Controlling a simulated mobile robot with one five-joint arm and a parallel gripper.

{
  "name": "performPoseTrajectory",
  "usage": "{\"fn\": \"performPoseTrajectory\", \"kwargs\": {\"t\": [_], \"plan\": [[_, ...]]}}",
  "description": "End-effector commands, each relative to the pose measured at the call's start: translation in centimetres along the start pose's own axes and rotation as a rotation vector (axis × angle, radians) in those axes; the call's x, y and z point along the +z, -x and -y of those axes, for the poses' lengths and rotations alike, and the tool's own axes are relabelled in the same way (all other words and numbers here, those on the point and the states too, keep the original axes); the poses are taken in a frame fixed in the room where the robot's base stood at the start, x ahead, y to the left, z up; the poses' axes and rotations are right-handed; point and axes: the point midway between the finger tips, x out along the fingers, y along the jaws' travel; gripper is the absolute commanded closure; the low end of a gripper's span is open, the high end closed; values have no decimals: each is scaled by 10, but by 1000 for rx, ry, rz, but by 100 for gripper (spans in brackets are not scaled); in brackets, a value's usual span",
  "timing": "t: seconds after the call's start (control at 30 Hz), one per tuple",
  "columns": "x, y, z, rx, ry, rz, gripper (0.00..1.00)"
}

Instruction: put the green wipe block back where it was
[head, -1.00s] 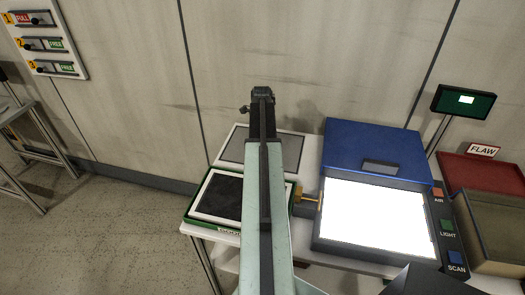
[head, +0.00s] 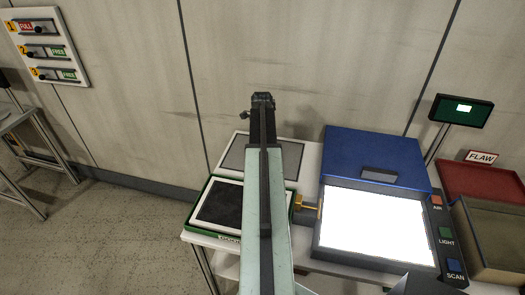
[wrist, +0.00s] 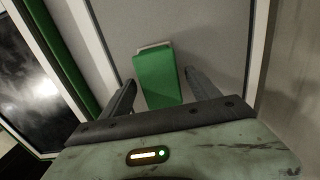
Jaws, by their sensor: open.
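The green wipe block (wrist: 157,78) lies on the grey pad in the wrist view, with a pale strip along its far edge. My gripper (wrist: 160,80) is open, with one dark finger on each side of the block. I cannot tell whether the fingers touch it. In the head view, the end of my arm (head: 263,105) is over the table's far edge and hides the block. The grey pad (head: 237,152) shows in the head view left of my arm, behind the green-framed tray.
The green-framed tray (head: 239,181) with a dark pad stands in front of the grey pad. A lit white light box (head: 375,222) with a raised blue lid (head: 375,155) is to the right. A brass fitting (head: 308,207) sits between them. The wall is close behind.

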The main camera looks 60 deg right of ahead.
Motion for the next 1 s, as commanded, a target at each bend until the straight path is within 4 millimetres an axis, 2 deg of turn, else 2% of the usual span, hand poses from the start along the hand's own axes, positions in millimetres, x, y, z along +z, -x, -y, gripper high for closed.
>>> {"fn": "performPoseTrajectory", "kwargs": {"t": [0.03, 0.3, 0.43, 0.57, 0.87, 0.97, 1.0], "plan": [[0, 18, 0, 0, 0, 0, 30], [0, 80, 0, 0, 1, 0, 30], [0, 102, 0, 0, 1, 0, 30], [1, 109, 0, 0, 1, 0, 30], [2, 106, -1, 0, 4, 0, 30], [24, 106, -15, 0, 98, 0, 30], [45, 106, -29, 0, 191, 0, 30]]}}
